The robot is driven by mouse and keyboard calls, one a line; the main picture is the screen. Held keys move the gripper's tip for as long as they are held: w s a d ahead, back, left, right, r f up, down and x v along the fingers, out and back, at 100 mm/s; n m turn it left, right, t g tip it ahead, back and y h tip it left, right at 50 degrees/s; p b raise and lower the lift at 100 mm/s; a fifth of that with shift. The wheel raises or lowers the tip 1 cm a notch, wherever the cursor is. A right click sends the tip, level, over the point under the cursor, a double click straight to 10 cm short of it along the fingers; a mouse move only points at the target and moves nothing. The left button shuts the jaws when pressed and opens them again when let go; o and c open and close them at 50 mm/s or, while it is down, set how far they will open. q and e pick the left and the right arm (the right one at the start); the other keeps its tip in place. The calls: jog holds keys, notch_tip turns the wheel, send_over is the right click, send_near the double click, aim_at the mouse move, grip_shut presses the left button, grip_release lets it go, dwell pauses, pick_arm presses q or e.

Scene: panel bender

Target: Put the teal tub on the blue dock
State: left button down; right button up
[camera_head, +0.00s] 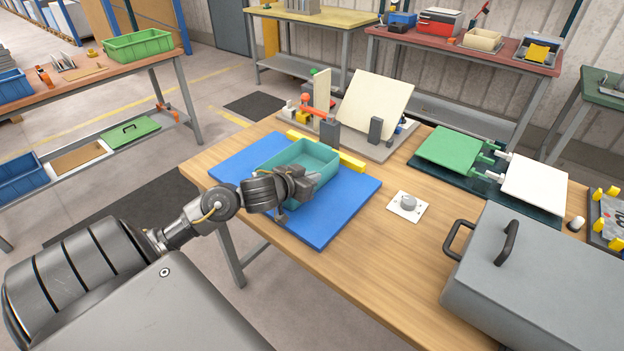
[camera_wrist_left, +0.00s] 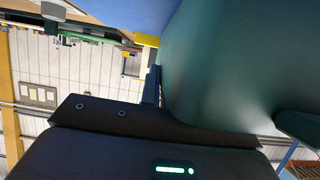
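The teal tub (camera_head: 312,160) is an open rectangular box at the back middle of the flat blue dock (camera_head: 232,160) on the wooden table. It looks upright and within the dock's outline; I cannot tell whether its base is fully down. My left gripper (camera_head: 290,198) is at the tub's near side, its fingers apart and close to the near wall, part of which it hides. In the left wrist view the tub (camera_wrist_left: 225,70) fills the right side, close up, with one finger (camera_wrist_left: 152,88) along its edge. My right gripper is not in view.
Yellow bars (camera_head: 350,161) edge the dock's back. Behind stands a fixture with a tilted cream panel (camera_head: 376,105). A white plate with a grey knob (camera_head: 408,203) lies right of the dock. A large grey handled box (camera_head: 540,270) fills the near right. Green (camera_head: 448,148) and white (camera_head: 533,180) panels lie beyond.

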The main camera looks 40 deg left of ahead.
pick_arm(q)
jog(key=shift+f, duration=0.1)
jog(key=c, duration=1.6)
grip_release()
jog(key=shift+c, duration=0.2)
jog(key=shift+r, duration=0.25)
jog(key=p+v, duration=0.1)
jog(key=v, duration=1.1)
jog(key=shift+f, duration=0.1)
